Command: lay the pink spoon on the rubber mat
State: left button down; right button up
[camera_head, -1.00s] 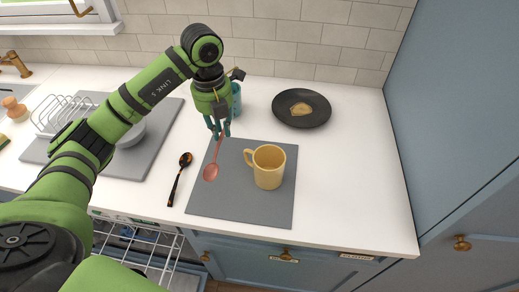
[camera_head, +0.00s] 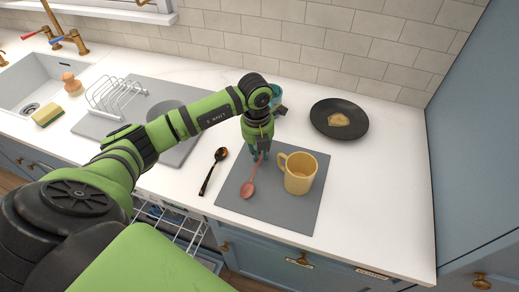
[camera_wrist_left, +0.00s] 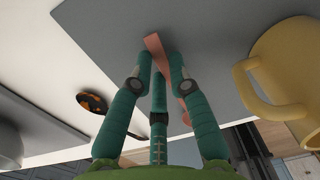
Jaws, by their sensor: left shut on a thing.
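My left gripper (camera_head: 259,155) is shut on the handle of the pink spoon (camera_head: 247,189), near the back edge of the grey rubber mat (camera_head: 285,215). The spoon's bowl points toward the front and is over the left part of the mat; I cannot tell whether it touches. In the left wrist view the teal fingers (camera_wrist_left: 158,70) close around the pink spoon (camera_wrist_left: 154,43), with the mat (camera_wrist_left: 210,25) beyond. The fingers hide part of the handle. My right gripper is not in view.
A yellow mug (camera_head: 300,174) stands on the mat, close to the right of the spoon. A dark spoon (camera_head: 213,170) lies left of the mat. A teal cup (camera_head: 276,97) is partly hidden behind my arm. A black plate (camera_head: 340,119) stands at the back; the counter's right side is clear.

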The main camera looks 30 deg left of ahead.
pick_arm(q)
jog(key=shift+f, duration=0.1)
jog(key=c, duration=1.2)
grip_release()
jog(key=shift+w+r, duration=0.1)
jog(key=shift+r, duration=0.3)
jog(key=shift+s+a+r+b, duration=0.1)
jog(key=shift+r+b, duration=0.85)
jog(key=shift+r, duration=1.95)
jog(key=shift+s+a+r+b, duration=0.1)
jog(key=shift+r+b, duration=0.85)
jog(key=shift+r, duration=1.9)
